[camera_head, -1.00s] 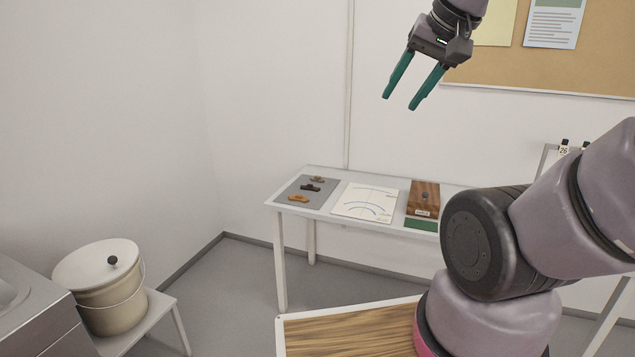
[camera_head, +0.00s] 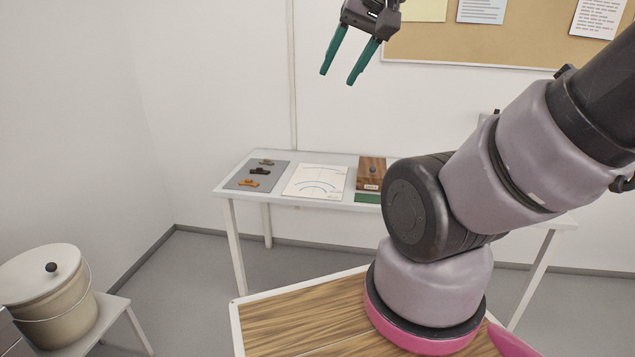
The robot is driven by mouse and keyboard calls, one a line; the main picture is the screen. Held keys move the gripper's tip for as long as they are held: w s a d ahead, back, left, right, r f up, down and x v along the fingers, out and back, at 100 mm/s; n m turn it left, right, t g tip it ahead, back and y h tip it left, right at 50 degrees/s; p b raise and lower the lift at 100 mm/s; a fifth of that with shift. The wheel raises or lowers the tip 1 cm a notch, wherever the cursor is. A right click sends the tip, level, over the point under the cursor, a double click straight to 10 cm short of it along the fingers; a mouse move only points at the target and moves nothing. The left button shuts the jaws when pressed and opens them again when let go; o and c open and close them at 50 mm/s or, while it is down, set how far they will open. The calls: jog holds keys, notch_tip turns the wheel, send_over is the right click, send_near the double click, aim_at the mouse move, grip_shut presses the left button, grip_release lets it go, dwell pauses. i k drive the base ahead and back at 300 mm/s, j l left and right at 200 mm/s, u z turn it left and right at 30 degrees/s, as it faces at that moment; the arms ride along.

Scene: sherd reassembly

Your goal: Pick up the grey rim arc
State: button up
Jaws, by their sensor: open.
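Three small curved sherds lie on a grey mat (camera_head: 238,181) at the left end of the white table. The back sherd (camera_head: 266,162) looks grey-brown, the middle sherd (camera_head: 260,171) is near black and the front sherd (camera_head: 248,183) is orange. The back one seems closest to grey, but at this size I cannot be sure which is the grey rim arc. My gripper (camera_head: 338,78) has green fingers, open and empty, pointing down. It appears high above the table in the picture, well apart from the sherds.
A white sheet with drawn arcs (camera_head: 314,178) lies right of the mat. A wooden box with a knob (camera_head: 371,173) stands beside it. My arm hides the table's right part (camera_head: 560,222). A lidded bucket (camera_head: 52,305) sits on a low stand at lower left. Grey floor is clear between.

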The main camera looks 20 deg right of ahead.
aim_at(267, 161)
jog(key=i+j+z, duration=0.15)
jog(key=i+j, duration=0.15)
jog(key=i+j+z, duration=0.2)
jog(key=i+j, duration=0.15)
jog(key=i, duration=0.15)
jog(key=i+j+z, duration=0.15)
jog(key=i+j, duration=0.25)
jog(key=i+j+z, duration=0.15)
jog(key=i+j, duration=0.2)
jog(key=i+j+z, duration=0.15)
jog(key=i+j, duration=0.15)
jog(key=j, duration=0.25)
jog(key=i+j+z, duration=0.2)
jog(key=j, duration=0.3)
jog(key=i, duration=0.1)
